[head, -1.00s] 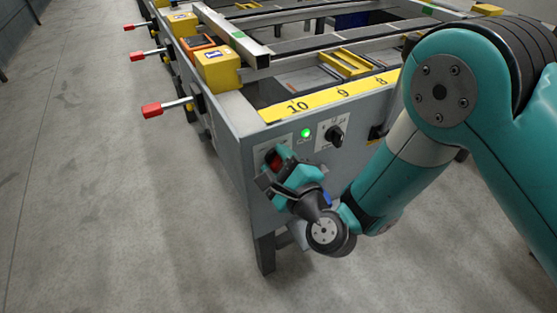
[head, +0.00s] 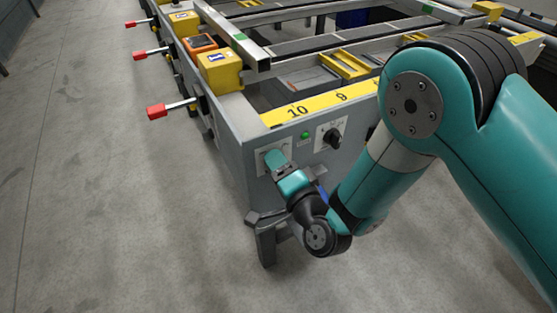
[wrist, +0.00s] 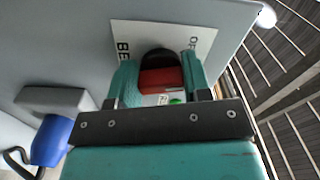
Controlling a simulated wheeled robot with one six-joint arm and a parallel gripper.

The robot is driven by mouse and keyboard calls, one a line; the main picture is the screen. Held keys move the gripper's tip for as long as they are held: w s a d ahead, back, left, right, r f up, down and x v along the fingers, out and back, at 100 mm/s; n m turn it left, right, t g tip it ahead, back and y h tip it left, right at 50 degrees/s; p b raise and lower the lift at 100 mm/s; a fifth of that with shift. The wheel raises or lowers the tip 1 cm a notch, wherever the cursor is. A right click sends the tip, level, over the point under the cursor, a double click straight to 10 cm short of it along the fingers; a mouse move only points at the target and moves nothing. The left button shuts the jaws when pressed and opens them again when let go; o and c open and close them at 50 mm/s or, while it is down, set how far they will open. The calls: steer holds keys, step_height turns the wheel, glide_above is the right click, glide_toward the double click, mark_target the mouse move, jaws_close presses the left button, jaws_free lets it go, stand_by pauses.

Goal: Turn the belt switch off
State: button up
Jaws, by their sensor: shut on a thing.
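The belt switch (wrist: 163,82) is a red handle on a black round base. It stands on a white plate (wrist: 205,38) on the grey end panel; the plate's lettering is partly hidden. My gripper (wrist: 158,72) is shut on the red handle, with one teal finger on each side of it. In the head view my gripper (head: 275,160) reaches the panel from below right and hides the handle. The green lamp (head: 305,135) above the switch is dark.
A black rotary knob (head: 332,138) sits right of the lamp. A yellow strip (head: 315,104) with numbers runs along the table's top edge. Red-tipped levers (head: 156,112) stick out from the left side. A blue object (wrist: 52,140) shows in the wrist view. The floor at left is clear.

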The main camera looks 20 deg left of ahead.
steer(key=n+p, duration=0.1)
steer(key=n, duration=0.2)
steer(key=n+p, duration=0.1)
steer(key=n, duration=0.1)
steer(key=shift+d+f+n, duration=0.1)
steer(key=shift+f+n, duration=0.1)
steer(key=shift+n, duration=0.2)
steer(key=shift+p, duration=0.3)
steer(key=o, duration=0.9)
